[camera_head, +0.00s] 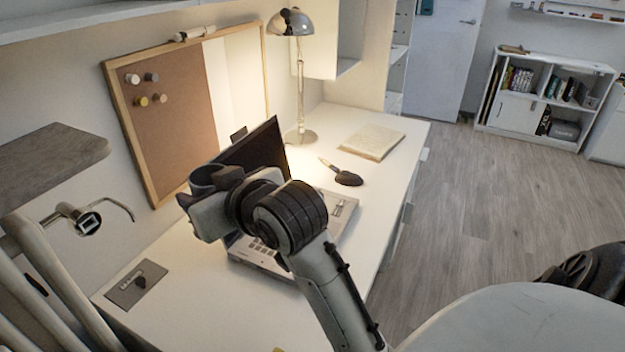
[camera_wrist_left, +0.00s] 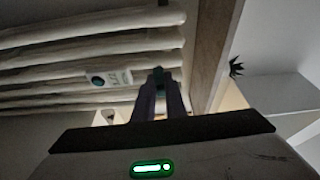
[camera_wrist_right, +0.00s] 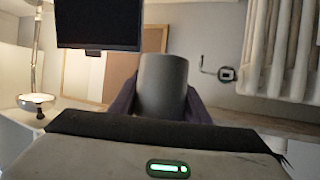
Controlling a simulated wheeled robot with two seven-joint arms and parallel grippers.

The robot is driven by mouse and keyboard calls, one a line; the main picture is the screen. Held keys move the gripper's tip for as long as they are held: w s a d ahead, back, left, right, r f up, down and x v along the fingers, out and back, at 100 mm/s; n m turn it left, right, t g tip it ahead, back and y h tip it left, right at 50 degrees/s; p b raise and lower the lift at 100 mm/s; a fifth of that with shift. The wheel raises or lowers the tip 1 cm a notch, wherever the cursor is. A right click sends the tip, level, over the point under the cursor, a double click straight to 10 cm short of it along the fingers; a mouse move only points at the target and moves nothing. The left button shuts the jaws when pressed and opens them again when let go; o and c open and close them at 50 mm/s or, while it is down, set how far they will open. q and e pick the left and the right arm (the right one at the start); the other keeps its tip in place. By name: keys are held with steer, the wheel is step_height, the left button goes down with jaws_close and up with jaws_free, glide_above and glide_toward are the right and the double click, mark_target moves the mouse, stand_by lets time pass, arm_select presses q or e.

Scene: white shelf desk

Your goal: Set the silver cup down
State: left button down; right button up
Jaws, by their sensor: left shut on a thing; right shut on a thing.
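The silver cup (camera_wrist_right: 163,86) is between the fingers of my right gripper (camera_wrist_right: 163,105) in the right wrist view, plain grey and partly covered by the fingers. In the head view my right gripper (camera_head: 207,187) is above the white desk (camera_head: 165,315), left of and over the laptop. Only a bit of the cup's grey rim (camera_head: 204,176) shows there. My left gripper (camera_wrist_left: 159,98) shows only in the left wrist view, its fingers closed on a small dark, teal-tinged thing (camera_wrist_left: 159,76) that I cannot identify.
The laptop (camera_head: 342,212) stands open under my right arm. A grey plate (camera_head: 128,292) lies at the desk's near left. The radiator (camera_head: 62,280) is at left.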

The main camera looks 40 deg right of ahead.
steer(key=b, duration=0.3)
glide_above(249, 290)
step_height(249, 290, down, 20)
steer(key=shift+m+h, duration=0.3)
steer(key=shift+h, duration=0.1)
step_height(249, 290, down, 10)
steer(key=shift+f+b, duration=0.2)
steer(key=shift+b, duration=0.5)
steer(key=shift+f, duration=0.15)
steer(key=o, duration=0.8)
steer(key=shift+s+r, duration=0.15)
steer(key=shift+r, duration=0.1)
steer(key=p+v, duration=0.1)
steer(key=v, duration=1)
steer(key=shift+s+a, duration=0.1)
steer(key=shift+s, duration=0.2)
